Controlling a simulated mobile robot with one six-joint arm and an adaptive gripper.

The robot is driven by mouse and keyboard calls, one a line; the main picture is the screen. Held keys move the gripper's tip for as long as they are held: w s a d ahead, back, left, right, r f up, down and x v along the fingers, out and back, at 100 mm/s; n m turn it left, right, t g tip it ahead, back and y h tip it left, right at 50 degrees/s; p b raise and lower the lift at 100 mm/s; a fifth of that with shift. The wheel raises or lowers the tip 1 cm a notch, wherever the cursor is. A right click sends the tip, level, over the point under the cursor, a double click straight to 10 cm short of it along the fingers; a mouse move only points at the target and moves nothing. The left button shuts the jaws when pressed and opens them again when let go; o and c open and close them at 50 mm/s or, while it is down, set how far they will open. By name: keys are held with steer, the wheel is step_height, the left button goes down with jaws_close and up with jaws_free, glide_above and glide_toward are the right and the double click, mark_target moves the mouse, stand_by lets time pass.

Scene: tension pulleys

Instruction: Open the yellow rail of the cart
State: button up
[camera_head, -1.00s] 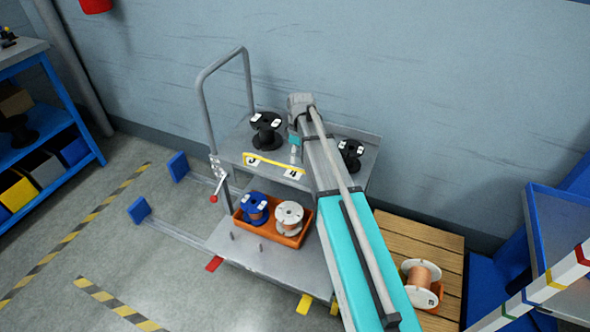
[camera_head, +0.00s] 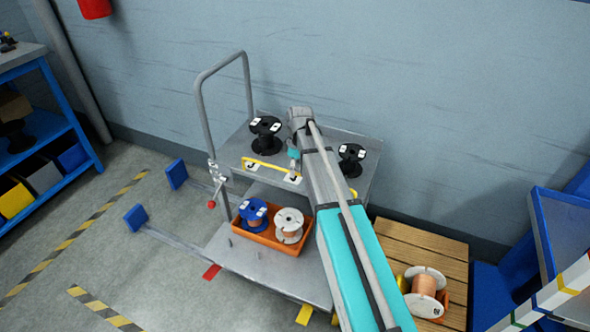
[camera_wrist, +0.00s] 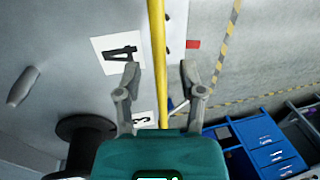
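The yellow rail (camera_head: 265,165) runs along the front edge of the grey cart's upper shelf (camera_head: 233,152). In the wrist view, the rail (camera_wrist: 157,60) passes between the two fingers of my gripper (camera_wrist: 160,76). The fingers are apart, one on each side, with a visible gap to the rail. In the head view, my gripper (camera_head: 293,155) is small and partly hidden at the shelf's front edge.
Black spools (camera_head: 265,134) stand on the upper shelf. An orange tray (camera_head: 268,236) with blue and white spools sits on the lower deck. A red-knobbed lever (camera_head: 212,204) is by the cart's handle (camera_head: 205,110).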

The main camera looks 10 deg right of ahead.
jaws_close()
